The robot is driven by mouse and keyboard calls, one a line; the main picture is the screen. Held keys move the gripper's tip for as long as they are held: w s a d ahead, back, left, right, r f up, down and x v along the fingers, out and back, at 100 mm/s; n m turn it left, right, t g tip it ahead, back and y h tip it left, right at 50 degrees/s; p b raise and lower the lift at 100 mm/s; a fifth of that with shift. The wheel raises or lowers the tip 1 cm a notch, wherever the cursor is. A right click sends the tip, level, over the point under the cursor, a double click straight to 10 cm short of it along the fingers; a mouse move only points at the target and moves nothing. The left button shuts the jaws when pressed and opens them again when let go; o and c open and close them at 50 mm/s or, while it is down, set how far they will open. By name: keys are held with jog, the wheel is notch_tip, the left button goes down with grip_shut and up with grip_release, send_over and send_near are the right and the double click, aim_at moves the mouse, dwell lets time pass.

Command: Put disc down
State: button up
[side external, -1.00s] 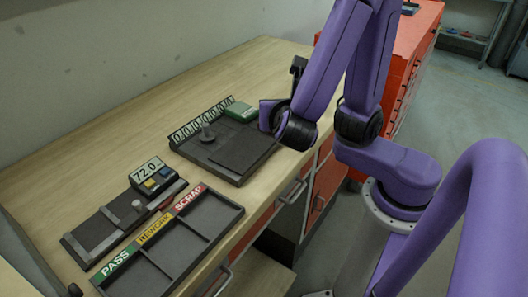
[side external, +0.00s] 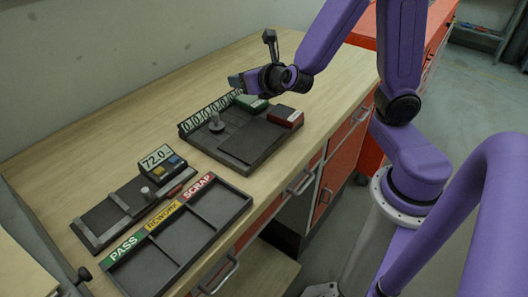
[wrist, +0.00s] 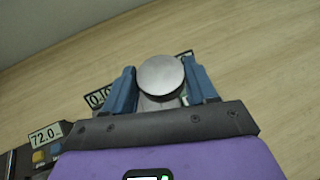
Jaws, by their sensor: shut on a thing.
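A round grey metal disc (wrist: 160,75) sits between the two blue fingers of my gripper (wrist: 160,68) in the wrist view. My gripper is shut on it, with the disc's flat face toward the camera. In the side external view my gripper (side external: 236,82) is above the back of the dark fixture board (side external: 256,139), near its number strip and green block. The disc cannot be made out there. A three-section tray (side external: 216,206), labelled PASS, REWORK and SCRAP, is at the bench's front left.
A gauge (side external: 162,164) reading 72.0 stands behind the tray, beside a dark slide plate (side external: 110,217). A green block (side external: 251,102) and a red block (side external: 286,116) sit at the board's far end. The wooden bench (side external: 110,150) is clear behind these.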

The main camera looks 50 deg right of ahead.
jog(key=shift+s+a+r, duration=0.15)
jog(key=shift+a+r, duration=0.1)
jog(key=shift+a, duration=0.1)
jog(key=s+a+r+m+g+h, duration=0.1)
jog(key=s+a+m+g+h, duration=0.1)
jog(key=s, duration=0.8)
jog(key=s+a+r+m+g+h, duration=0.1)
jog(key=s+m+h, duration=0.4)
jog(key=s, duration=0.5)
jog(key=a+m+g, duration=0.1)
jog(key=g, duration=0.1)
jog(key=shift+r+g, duration=0.3)
jog(key=shift+r, duration=0.1)
